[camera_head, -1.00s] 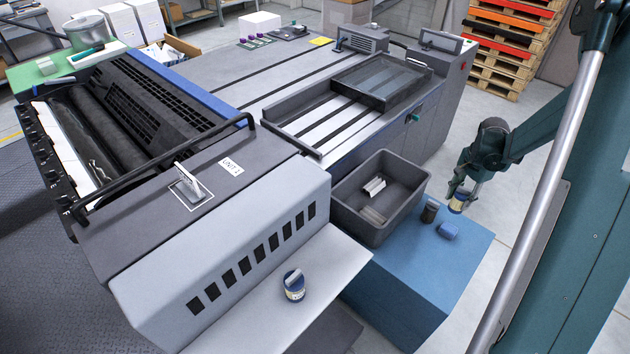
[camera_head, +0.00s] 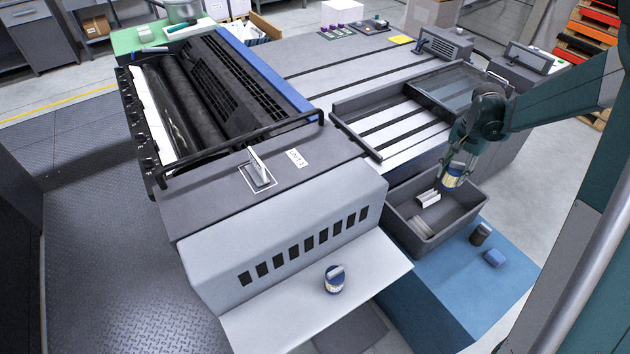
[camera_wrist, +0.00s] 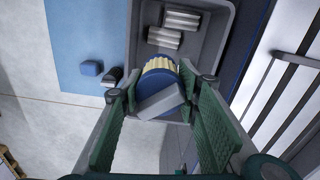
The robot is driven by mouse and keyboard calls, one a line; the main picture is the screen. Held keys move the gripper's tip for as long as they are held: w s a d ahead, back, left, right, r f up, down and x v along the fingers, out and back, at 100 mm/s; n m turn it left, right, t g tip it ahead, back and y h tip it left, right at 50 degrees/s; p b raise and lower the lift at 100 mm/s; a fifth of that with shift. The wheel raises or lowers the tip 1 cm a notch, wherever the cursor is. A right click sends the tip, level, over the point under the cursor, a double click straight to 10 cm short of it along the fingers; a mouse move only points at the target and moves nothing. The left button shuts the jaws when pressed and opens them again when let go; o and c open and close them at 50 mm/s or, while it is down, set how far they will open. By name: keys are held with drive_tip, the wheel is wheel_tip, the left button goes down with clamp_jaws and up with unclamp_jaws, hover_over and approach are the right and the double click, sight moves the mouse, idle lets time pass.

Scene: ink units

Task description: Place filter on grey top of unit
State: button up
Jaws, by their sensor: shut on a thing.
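My gripper (camera_head: 458,168) is shut on the filter (camera_head: 453,179), a short cylinder with blue ends and a cream pleated side. I hold it above the dark grey bin. In the wrist view the filter (camera_wrist: 158,76) sits between the green finger pads, with a grey bar across its blue end. The unit's grey top (camera_head: 215,201) lies to the left in the head view, apart from the gripper.
The dark grey bin (camera_head: 432,241) holds pale ridged pieces (camera_head: 428,198). A black rail (camera_head: 240,155) edges the top.

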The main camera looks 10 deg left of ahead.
drive_tip(key=s+a+r+n+p, duration=0.2)
drive_tip(key=a+r, duration=0.5)
drive_tip(key=a, duration=0.6)
drive_tip(key=s+a+r+n+p, duration=0.2)
drive_tip(key=a+r+n+p, duration=0.2)
drive_tip(key=a, duration=1)
drive_tip(key=s+a+r+n+p, duration=0.2)
drive_tip(key=a+r+n+p, duration=0.1)
drive_tip(key=a+r, duration=0.7)
drive_tip(key=a, duration=0.4)
drive_tip(key=shift+s+r+n+p, duration=0.2)
drive_tip(key=shift+n+p, duration=0.1)
drive_tip(key=shift+p, duration=0.1)
drive_tip(key=shift+a+f, duration=0.1)
drive_tip(key=shift+f, duration=0.1)
hover_over(332, 157)
drive_tip(key=shift+f, duration=2.8)
drive_tip(key=shift+a+f, duration=0.1)
drive_tip(key=shift+f+p, duration=0.35)
drive_tip(key=shift+f, duration=1.65)
drive_tip(key=shift+f, duration=0.15)
